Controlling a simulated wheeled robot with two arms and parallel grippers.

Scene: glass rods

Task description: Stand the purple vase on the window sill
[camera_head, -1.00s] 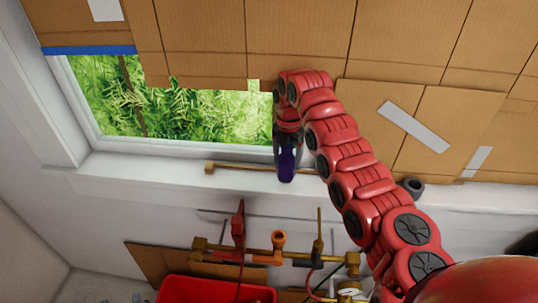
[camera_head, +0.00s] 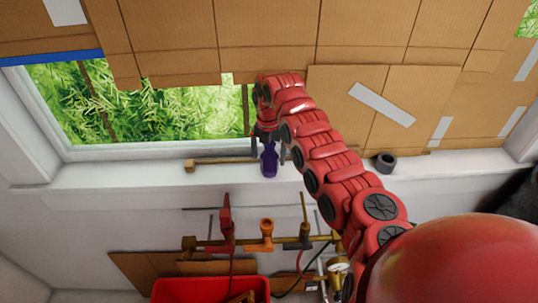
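The purple vase (camera_head: 269,161) is upright on the white window sill (camera_head: 110,173), near the sill's front edge. My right gripper (camera_head: 268,152) reaches down over it from above. Its two dark fingers are spread, one on each side of the vase, with gaps between them and it. The vase's top is partly hidden by the gripper. My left gripper is not in view.
A wooden stick (camera_head: 210,162) lies on the sill behind and left of the vase. A dark roll (camera_head: 386,163) sits on the sill to the right. Brass pipework (camera_head: 266,240) and a red bin (camera_head: 205,289) are below. Cardboard (camera_head: 265,35) covers the upper wall.

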